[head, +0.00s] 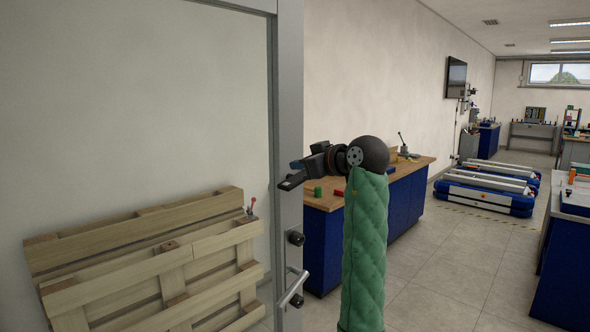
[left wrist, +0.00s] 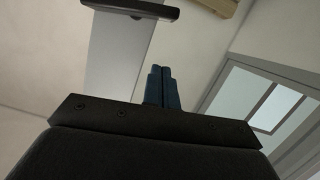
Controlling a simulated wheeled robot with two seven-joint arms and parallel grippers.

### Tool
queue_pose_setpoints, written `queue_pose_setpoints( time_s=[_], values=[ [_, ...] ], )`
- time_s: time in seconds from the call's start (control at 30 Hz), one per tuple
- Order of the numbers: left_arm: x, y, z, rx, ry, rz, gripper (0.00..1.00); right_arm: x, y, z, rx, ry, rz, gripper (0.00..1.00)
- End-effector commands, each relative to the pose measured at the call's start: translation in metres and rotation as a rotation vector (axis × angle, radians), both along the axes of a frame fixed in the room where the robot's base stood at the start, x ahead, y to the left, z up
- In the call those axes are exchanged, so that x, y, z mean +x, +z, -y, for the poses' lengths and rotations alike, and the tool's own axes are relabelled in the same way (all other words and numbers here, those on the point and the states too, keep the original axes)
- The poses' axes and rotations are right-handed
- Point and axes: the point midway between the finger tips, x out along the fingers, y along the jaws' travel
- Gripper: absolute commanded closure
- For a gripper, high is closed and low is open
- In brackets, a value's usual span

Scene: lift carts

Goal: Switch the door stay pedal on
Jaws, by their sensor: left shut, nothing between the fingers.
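No door stay pedal can be made out in either view; the lower part of the door is out of the picture. The door's grey metal edge (head: 289,120) stands upright left of centre in the head view, with a lever handle (head: 293,287) low on it. My left gripper (head: 297,164) is raised in front of the door edge, well above the handle, and points left. In the left wrist view its blue fingers (left wrist: 162,88) are together with nothing between them. My right gripper is in neither view.
Wooden pallets (head: 150,265) lean against the wall behind the door. A blue workbench (head: 400,200) with a wooden top stands to the right of the door. Blue lift carts (head: 485,192) are farther back. Tiled floor (head: 450,270) is open at the right.

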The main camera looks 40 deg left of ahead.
Motion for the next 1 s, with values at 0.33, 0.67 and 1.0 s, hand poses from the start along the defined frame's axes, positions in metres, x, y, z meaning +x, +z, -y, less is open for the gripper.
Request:
queue_pose_setpoints(
  time_s=[0.33, 0.67, 1.0],
  values=[
    [-0.007, 0.013, 0.054, 0.000, 0.001, 0.000, 1.00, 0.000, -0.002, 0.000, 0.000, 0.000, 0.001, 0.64],
    [-0.009, 0.016, 0.065, 0.001, 0.002, 0.000, 1.00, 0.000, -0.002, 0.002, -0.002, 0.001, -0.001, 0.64],
    [-0.009, 0.016, 0.065, 0.001, 0.002, 0.000, 1.00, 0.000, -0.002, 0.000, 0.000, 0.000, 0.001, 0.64]
  ],
)
